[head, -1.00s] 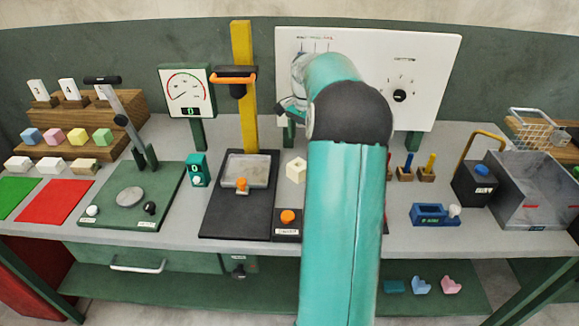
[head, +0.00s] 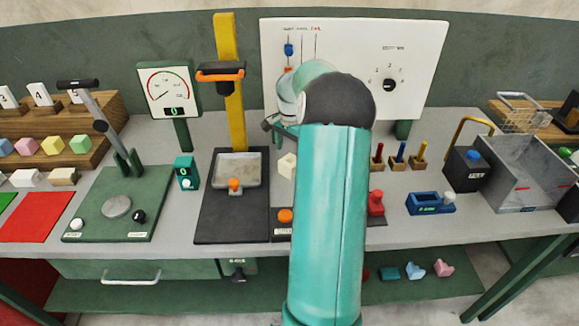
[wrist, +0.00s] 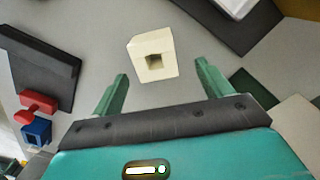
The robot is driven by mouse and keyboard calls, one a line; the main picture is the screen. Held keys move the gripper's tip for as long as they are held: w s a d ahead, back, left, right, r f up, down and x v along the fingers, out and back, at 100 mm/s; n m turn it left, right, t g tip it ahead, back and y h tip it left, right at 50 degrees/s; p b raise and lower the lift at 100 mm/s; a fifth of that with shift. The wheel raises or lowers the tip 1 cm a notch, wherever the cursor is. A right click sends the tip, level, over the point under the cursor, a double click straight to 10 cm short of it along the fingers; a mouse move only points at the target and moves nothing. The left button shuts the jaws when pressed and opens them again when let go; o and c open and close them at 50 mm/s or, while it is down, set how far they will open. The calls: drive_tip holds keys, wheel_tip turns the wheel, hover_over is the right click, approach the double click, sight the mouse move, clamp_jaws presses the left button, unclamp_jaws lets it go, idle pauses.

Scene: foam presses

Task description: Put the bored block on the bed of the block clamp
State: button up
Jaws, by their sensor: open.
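The bored block (head: 287,166) is a small cream block standing on the grey bench, just right of the yellow-column press. In the wrist view the bored block (wrist: 153,57) shows a square dark hole in one face. My gripper (wrist: 161,71) is open, with its green fingers spread to either side of the block in the picture and nothing held. Whether the fingertips are level with the block I cannot tell. No part is clearly readable as the block clamp; a dark base with a red knob (head: 376,203) is mostly hidden behind my arm.
The yellow-column press (head: 228,95) stands left of the block, with a grey bed pan (head: 250,168) on its dark base. An orange button (head: 285,215) sits in front of the block. A blue fixture (head: 430,204) and a grey bin (head: 525,175) are at the right.

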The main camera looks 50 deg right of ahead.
sight(291, 162)
drive_tip(key=f, duration=0.5)
drive_tip(key=shift+s+a, duration=0.35)
drive_tip(key=shift+f, duration=0.4)
drive_tip(key=shift+c, duration=0.2)
drive_tip(key=c, duration=1.1)
drive_tip(key=shift+r, duration=0.15)
